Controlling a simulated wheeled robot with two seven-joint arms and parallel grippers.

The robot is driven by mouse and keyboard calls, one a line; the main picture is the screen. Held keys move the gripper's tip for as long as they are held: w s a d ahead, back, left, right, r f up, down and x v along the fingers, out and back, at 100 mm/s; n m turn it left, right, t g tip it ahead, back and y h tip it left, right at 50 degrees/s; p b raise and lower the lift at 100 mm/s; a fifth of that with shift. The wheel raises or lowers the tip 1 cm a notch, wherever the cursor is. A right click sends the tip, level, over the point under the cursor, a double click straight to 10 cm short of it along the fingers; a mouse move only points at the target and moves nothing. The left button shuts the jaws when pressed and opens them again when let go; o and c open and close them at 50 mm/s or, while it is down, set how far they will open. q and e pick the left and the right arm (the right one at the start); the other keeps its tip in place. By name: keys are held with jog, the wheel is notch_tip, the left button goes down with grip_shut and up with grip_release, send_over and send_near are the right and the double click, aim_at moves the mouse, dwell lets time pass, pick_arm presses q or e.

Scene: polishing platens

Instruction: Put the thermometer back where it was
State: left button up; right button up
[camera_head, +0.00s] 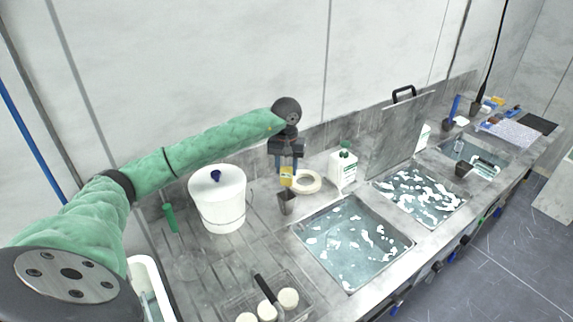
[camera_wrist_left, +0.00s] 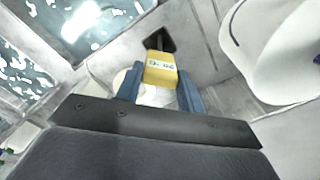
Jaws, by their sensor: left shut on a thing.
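My left gripper (camera_head: 287,168) is shut on the yellow thermometer (camera_head: 287,178), above the left part of the counter. In the left wrist view the thermometer (camera_wrist_left: 161,70), with a small display on its face, sits between the two blue fingers (camera_wrist_left: 160,95). A small dark cup (camera_head: 286,204) is directly below the thermometer in the head view. It also shows beyond the thermometer in the wrist view (camera_wrist_left: 158,40). I cannot tell whether the probe is inside the cup or just above it. My right gripper is not in view.
A white lidded bucket (camera_head: 218,202) stands left of the gripper. A white ring (camera_head: 306,183) and a white bottle (camera_head: 343,172) are to the right. A foamy basin (camera_head: 353,242) lies right of the cup. A basket with white cylinders (camera_head: 289,298) is at the front.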

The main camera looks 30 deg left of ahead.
pick_arm(q)
jog(key=shift+f, duration=0.15)
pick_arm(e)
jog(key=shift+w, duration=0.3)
pick_arm(q)
jog(key=o, duration=0.9)
jog(key=shift+c, duration=0.2)
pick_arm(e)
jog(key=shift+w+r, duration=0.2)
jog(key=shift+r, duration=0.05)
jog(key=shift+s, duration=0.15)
